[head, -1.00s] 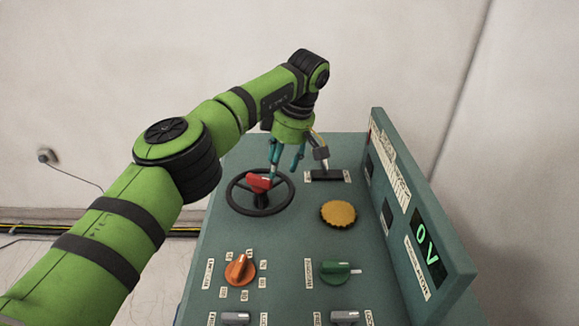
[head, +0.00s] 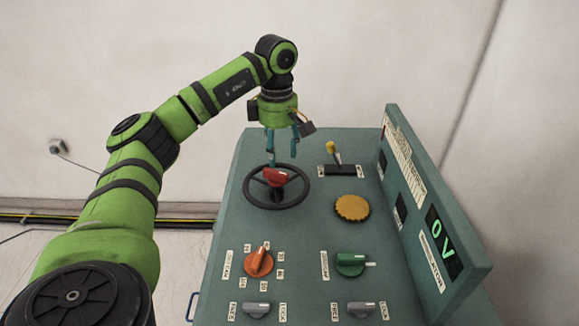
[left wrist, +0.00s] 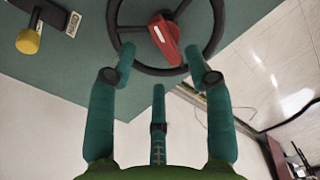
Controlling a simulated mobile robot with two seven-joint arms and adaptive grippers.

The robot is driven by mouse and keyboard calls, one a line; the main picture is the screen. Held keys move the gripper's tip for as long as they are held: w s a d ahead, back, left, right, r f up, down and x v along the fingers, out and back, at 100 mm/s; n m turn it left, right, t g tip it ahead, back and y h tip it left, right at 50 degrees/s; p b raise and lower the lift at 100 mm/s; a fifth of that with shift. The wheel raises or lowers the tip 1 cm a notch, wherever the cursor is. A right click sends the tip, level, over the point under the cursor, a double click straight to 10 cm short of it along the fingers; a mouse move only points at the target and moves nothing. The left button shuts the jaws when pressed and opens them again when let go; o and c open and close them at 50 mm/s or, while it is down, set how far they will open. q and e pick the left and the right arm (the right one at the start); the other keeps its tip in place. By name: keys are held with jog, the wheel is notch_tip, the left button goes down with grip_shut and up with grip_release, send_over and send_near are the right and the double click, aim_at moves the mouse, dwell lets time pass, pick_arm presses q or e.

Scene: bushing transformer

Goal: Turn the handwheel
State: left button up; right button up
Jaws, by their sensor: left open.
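The handwheel (head: 304,190) is a black spoked ring with a red piece at its middle, on the sloping green panel. It also shows in the left wrist view (left wrist: 215,25), with the red piece (left wrist: 168,40) beyond my fingertips. My left gripper (head: 282,150) is open and empty, pointing down over the far part of the handwheel. In the left wrist view its teal fingers (left wrist: 160,72) are spread, with the tips near the rim. I cannot tell whether they touch it. My right gripper is not in view.
A yellow-tipped lever (head: 331,148) stands right of the wheel, in front of the raised display panel (head: 442,245) reading 0V. A yellow knob (head: 352,207), an orange knob (head: 259,262), a green knob (head: 350,264) and two grey switches lie nearer.

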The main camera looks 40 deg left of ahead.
aim_at(279, 171)
pick_arm(q)
jog(key=shift+f+p, duration=0.65)
jog(key=shift+f, duration=2.25)
grip_shut()
